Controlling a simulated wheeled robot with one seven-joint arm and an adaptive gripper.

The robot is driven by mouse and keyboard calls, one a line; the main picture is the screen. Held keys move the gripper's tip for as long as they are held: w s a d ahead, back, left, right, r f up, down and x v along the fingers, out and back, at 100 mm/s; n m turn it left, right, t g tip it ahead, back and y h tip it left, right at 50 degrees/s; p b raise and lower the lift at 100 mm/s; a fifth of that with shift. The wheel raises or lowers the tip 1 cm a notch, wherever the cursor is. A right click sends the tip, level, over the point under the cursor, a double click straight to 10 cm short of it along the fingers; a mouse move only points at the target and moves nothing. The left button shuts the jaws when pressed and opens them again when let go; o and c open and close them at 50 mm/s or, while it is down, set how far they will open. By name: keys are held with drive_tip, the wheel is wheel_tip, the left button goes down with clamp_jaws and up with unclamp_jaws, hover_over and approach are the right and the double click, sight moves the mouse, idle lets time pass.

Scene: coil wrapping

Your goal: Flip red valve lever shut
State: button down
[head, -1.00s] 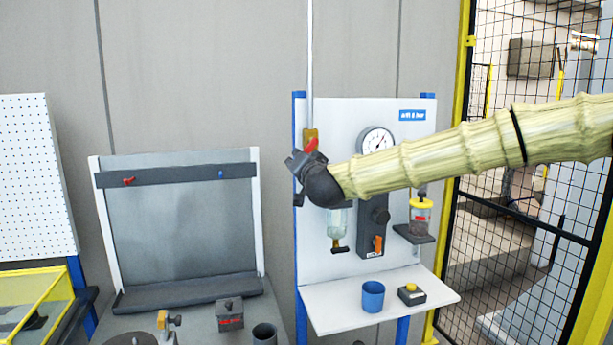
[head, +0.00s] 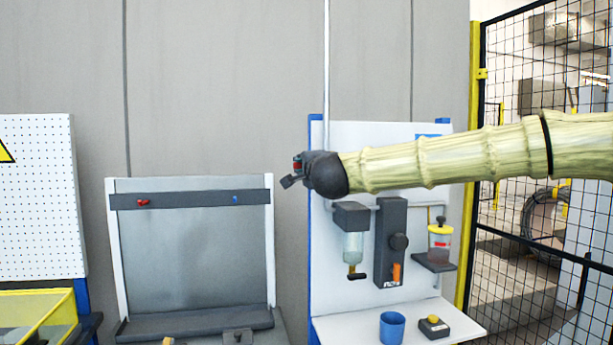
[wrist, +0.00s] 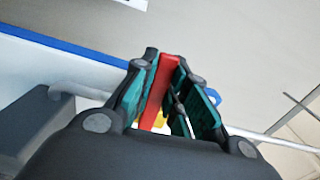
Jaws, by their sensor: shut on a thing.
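The red valve lever (wrist: 160,88) stands between the two teal-padded fingers of my gripper (head: 291,172) in the wrist view. My gripper is shut on it. In the wrist view the lever crosses the line of the pale pipe (wrist: 265,139), and a bit of the yellow valve body (wrist: 160,122) shows beneath. The valve body is hidden there behind my dark wrist.
The panel carries a clear-bowled filter (head: 353,246), a dark block with an orange lever (head: 396,273) and a yellow-capped jar (head: 440,240). A blue cup (head: 392,328) and a yellow-button box (head: 434,326) stand on its shelf. A mesh fence (head: 540,130) is at right.

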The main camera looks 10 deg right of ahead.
drive_tip(key=shift+d+r+m, duration=0.1)
drive_tip(key=shift+r+m, duration=0.1)
drive_tip(key=shift+m, duration=0.2)
drive_tip(key=c, duration=1.4)
unclamp_jaws()
drive_tip(key=s, duration=0.4)
drive_tip(key=s+d, duration=0.1)
drive_tip(key=s, duration=0.7)
drive_tip(key=shift+d, duration=0.3)
drive_tip(key=shift+d, duration=0.1)
